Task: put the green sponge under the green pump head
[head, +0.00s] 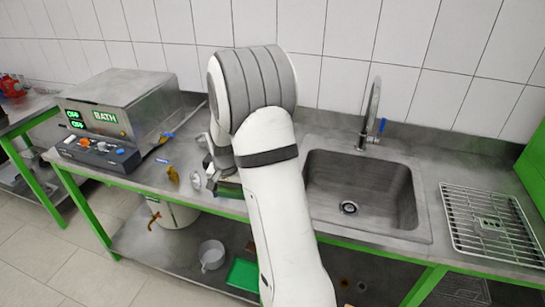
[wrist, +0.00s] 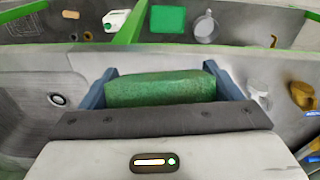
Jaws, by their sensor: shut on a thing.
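The green sponge (wrist: 160,88) lies between the two blue-grey fingers of my gripper (wrist: 161,86) in the wrist view, with a finger at each end of it. The gripper is shut on it. In the head view my gripper (head: 222,180) is low over the front of the steel counter, left of the sink and partly hidden by my arm. A strip of the green sponge (head: 229,190) shows below it. I cannot make out a green pump head in either view.
A silver fitting (head: 195,181) and a brass fitting (head: 173,175) stand just left of my gripper. The bath unit (head: 120,105) is farther left. The sink (head: 360,190) and a wire rack (head: 490,222) are to the right. A green tray (head: 243,275) lies on the lower shelf.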

